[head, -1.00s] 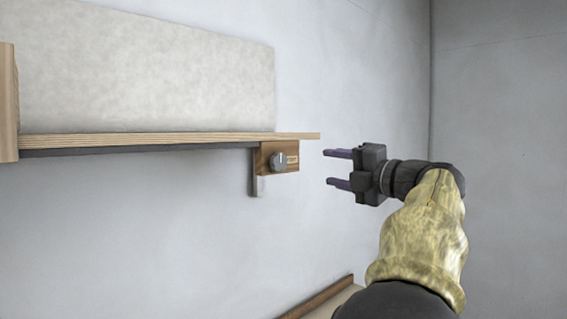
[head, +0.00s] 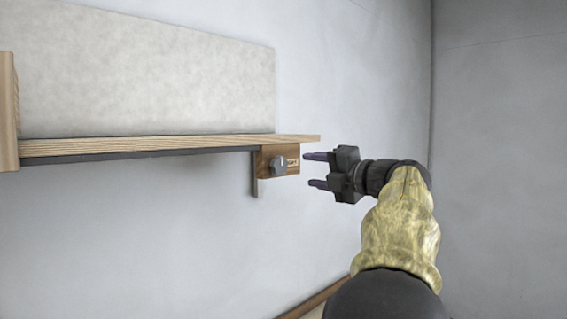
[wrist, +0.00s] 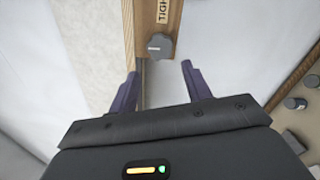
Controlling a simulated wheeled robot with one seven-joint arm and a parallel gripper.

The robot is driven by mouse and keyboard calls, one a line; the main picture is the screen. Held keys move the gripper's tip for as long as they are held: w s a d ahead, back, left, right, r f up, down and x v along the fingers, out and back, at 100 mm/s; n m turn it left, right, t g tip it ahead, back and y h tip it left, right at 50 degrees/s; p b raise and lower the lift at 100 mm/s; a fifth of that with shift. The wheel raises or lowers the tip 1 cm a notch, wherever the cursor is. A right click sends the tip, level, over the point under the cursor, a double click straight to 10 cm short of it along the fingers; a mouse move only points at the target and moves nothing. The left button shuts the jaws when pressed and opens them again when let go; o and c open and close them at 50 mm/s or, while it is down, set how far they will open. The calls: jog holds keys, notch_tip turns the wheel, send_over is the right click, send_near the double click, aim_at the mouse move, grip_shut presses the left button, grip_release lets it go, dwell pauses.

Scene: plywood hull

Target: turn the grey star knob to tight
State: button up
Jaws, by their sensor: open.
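The grey star knob (head: 279,166) sits on a small wooden block (head: 266,158) under the right end of the shelf. It also shows in the wrist view (wrist: 159,47), just beyond and between my fingertips, with a light mark on its face. My gripper (head: 317,170) is open and empty, to the right of the knob in the head view. Its two purple fingers are apart and do not touch the knob.
A plywood shelf (head: 190,145) runs along the wall above the block, with a pale panel (head: 150,75) behind it. A lower wooden ledge (head: 315,299) shows at the bottom. In the wrist view, a wooden board with dark knobs (wrist: 295,104) is at right.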

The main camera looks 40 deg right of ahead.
aim_at(282, 166)
jog(key=w+p, duration=0.1)
jog(key=w, duration=0.2)
jog(key=w+p, duration=0.1)
jog(key=w, duration=0.3)
jog(key=w+p, duration=0.1)
jog(key=w, duration=0.2)
jog(key=shift+w+a, duration=0.2)
jog(key=shift+a, duration=0.2)
jog(key=c, duration=0.6)
